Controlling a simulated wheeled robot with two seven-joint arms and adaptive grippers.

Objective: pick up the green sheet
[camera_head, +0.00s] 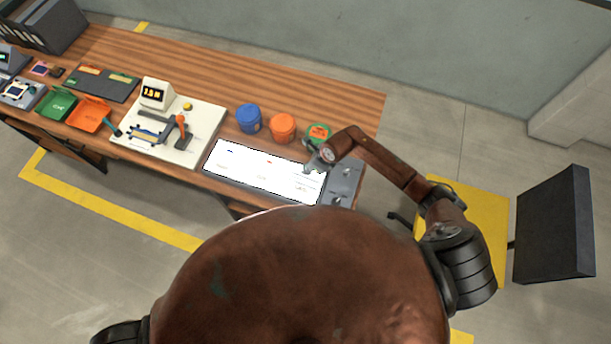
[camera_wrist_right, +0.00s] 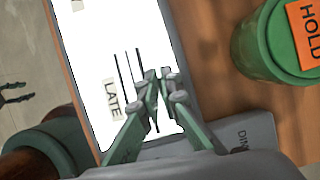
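I cannot make out a green sheet in either view. A bright white light panel (camera_head: 262,172) lies at the near right part of the table; it fills much of the right wrist view (camera_wrist_right: 105,50), with a "LATE" label and a few thin dark lines on it. My right gripper (camera_head: 312,160) is over the panel's right end. In the right wrist view its fingertips (camera_wrist_right: 160,74) are close together over the panel, with a narrow gap between the fingers. I cannot tell whether anything thin is between them.
A blue canister (camera_head: 249,118), an orange one (camera_head: 283,127) and a green one (camera_head: 319,131) stand behind the panel; the green one is close to my right gripper. A grey control block (camera_head: 343,182) adjoins the panel's right end. Orange (camera_head: 89,114) and green (camera_head: 55,104) trays lie left.

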